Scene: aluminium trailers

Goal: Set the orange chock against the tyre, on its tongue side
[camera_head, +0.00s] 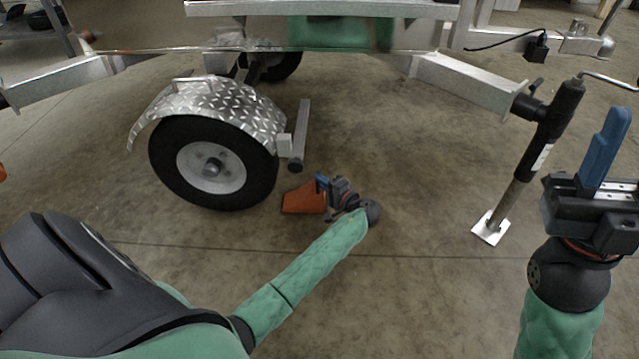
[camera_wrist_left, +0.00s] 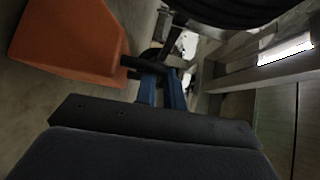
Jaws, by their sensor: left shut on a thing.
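The orange chock (camera_head: 302,198) is at or just above the floor, on the tongue side of the tyre (camera_head: 168,172), to its right in the head view. Its lower end faces the tyre. Only a small gap, if any, shows between them; I cannot tell if they touch. My left gripper (camera_head: 322,184) is shut on the chock's dark handle, from the chock's right. In the left wrist view the chock (camera_wrist_left: 68,38) is at upper left, its handle (camera_wrist_left: 140,64) at the blue fingers. My right gripper (camera_head: 605,145) is raised at the right; its finger gap is hidden.
A tread-plate fender (camera_head: 215,100) covers the tyre's top. A bracket with a post (camera_head: 300,140) hangs behind the chock. The jack (camera_head: 530,155) stands on its foot plate (camera_head: 491,228) at right, below the trailer frame (camera_head: 465,82). The floor between chock and jack is clear.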

